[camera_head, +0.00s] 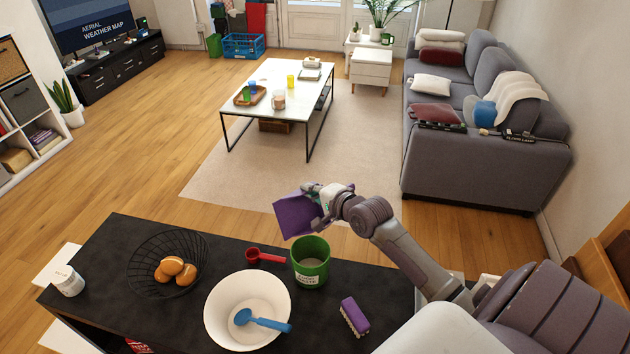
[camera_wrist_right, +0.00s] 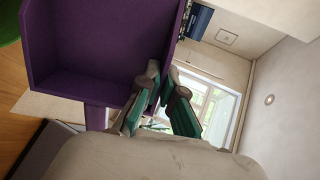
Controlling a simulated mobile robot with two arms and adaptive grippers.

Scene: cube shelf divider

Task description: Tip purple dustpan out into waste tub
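The purple dustpan (camera_head: 295,214) is in the air in the head view, tilted, behind and above the green waste tub (camera_head: 311,270). The tub stands upright on the dark counter, with a white label on its front. My right gripper (camera_head: 324,197) is at the dustpan's right side. In the wrist view, the right gripper's fingers (camera_wrist_right: 162,97) are close together at the edge of the dustpan (camera_wrist_right: 98,42), seemingly shut on it. The dustpan's visible inner faces look bare. The exact grip contact is partly hidden. My left gripper is not in view.
Rug and floor lie beyond.

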